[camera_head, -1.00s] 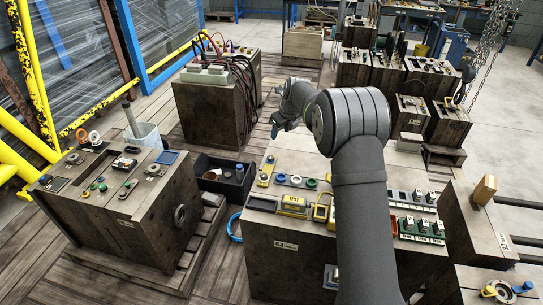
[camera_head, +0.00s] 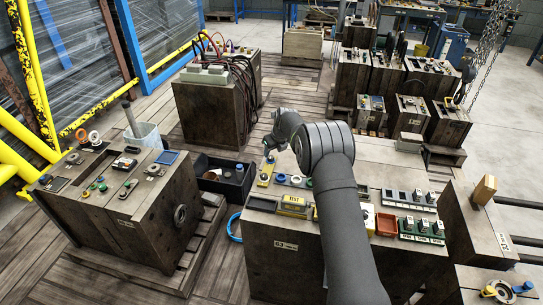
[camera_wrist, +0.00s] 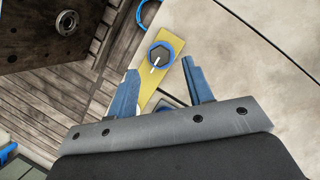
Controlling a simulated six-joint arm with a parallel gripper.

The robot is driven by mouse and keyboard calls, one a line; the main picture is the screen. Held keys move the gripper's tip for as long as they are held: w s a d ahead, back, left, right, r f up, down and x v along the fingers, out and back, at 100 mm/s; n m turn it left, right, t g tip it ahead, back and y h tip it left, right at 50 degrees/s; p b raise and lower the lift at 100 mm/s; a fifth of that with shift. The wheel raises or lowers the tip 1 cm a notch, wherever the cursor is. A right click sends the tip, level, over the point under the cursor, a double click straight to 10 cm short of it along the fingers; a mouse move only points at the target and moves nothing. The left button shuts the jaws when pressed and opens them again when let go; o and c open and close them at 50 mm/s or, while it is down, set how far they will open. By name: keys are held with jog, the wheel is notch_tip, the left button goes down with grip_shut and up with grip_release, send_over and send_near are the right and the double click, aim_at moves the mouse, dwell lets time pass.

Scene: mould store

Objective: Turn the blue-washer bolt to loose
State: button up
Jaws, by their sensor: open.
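The blue-washer bolt (camera_wrist: 159,56) shows in the wrist view as a dark hex head inside a blue ring, with a white line pointing down and slightly left. It sits near the upper end of a yellow plate (camera_wrist: 148,87). My gripper (camera_wrist: 160,67) is open, with one blue finger on each side of the plate. The bolt appears between and just beyond the fingertips; I see no contact. In the head view my gripper (camera_head: 268,150) is over the yellow plate (camera_head: 264,179) at the bench's left corner. No loose or tight marking is readable.
A yellow TEST block (camera_head: 293,202) and a red tray (camera_head: 387,224) are on the same bench. A black bin (camera_head: 228,182) stands left of it.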

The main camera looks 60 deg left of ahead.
aim_at(271, 157)
jog(key=shift+x, duration=2.15)
jog(key=c, duration=1)
jog(key=shift+n, duration=0.3)
jog(key=n+g, duration=0.1)
jog(key=n, duration=0.1)
jog(key=n+g, duration=0.1)
jog(key=n, duration=0.1)
jog(key=shift+w+n, duration=0.2)
jog(key=shift+n, duration=0.1)
jog(key=shift+a+n+g+h, duration=0.1)
jog(key=shift+n+g+h, duration=0.5)
jog(key=shift+n, duration=1.6)
